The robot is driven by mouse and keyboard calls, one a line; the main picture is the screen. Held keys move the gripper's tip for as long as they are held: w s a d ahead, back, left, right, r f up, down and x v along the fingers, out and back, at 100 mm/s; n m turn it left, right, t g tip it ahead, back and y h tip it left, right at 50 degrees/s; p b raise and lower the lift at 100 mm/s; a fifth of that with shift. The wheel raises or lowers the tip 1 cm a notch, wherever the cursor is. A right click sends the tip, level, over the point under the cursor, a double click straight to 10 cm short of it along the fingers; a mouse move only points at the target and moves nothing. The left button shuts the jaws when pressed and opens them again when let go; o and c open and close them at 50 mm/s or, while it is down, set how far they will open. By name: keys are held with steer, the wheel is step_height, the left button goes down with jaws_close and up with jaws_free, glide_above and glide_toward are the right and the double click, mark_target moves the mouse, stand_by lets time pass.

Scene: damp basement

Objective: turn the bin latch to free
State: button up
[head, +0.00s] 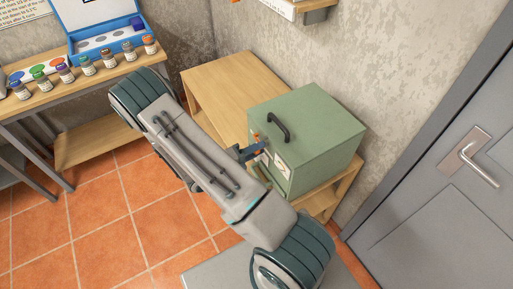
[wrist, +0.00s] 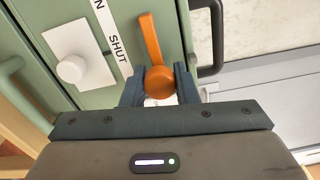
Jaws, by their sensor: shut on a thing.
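The green bin (head: 318,130) stands on a wooden bench, its labelled front towards my arm. Its orange latch (wrist: 150,38) shows in the wrist view as a flat lever with a round hub at its lower end. My gripper (wrist: 159,82) is shut on the hub, one dark finger on each side. The lever points up and slightly left in that view, beside a white strip (wrist: 113,38) reading "SHUT", whose other word is cut off. In the head view my gripper (head: 251,152) is at the bin's front, and my arm partly hides the latch.
A white plate with a round knob (wrist: 71,68) is left of the strip. A black handle (head: 279,128) is on the bin. The wooden bench (head: 222,88) has bare top left of the bin. A grey door (head: 450,200) is at right; bottles stand on a table (head: 75,96) at left.

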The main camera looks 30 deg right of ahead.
stand_by(0.4)
steer(key=o, duration=1)
steer(key=shift+f, duration=0.1)
